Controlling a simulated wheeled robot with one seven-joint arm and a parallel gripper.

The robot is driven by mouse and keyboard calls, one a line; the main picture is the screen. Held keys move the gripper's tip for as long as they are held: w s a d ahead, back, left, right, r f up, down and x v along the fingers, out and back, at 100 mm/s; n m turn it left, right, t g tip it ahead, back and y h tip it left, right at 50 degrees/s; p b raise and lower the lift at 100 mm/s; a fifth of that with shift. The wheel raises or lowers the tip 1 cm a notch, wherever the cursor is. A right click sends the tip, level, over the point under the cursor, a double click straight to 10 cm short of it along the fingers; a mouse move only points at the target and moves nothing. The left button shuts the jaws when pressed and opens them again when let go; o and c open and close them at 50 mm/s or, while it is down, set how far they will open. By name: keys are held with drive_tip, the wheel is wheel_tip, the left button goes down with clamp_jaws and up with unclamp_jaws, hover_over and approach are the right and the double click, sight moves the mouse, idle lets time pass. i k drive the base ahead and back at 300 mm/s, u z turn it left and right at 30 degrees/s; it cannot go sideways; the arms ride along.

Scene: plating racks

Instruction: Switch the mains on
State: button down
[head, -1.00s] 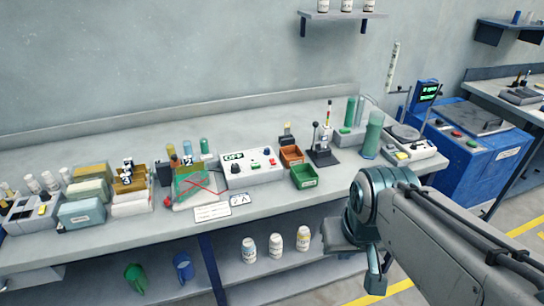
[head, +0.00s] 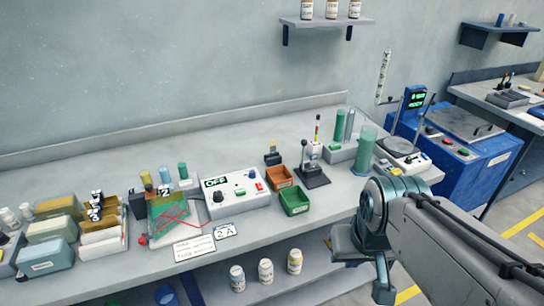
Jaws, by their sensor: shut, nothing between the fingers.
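A white control box (head: 236,205) stands on the bench, left of the picture's middle. Its display (head: 215,182) reads OFF. Its face carries a black knob (head: 218,196), a green button (head: 239,192), a blue knob (head: 253,175) and a small red switch (head: 259,187). Which of these is the mains switch is not labelled legibly. My gripper (head: 366,268) hangs at the lower right, in front of the bench edge and well apart from the box. It looks shut and empty, with its fingertips partly hidden by its own body.
Orange (head: 280,178) and green (head: 295,202) bins and a small dark-based stand (head: 313,178) stand right of the box. A rack with red cords (head: 175,218) stands left. A green cylinder (head: 364,150) rises near my arm. Bottles (head: 265,272) sit on the lower shelf.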

sight(258, 185)
drive_tip(key=u, duration=0.2)
drive_tip(key=i, duration=0.85)
drive_tip(key=u, duration=0.55)
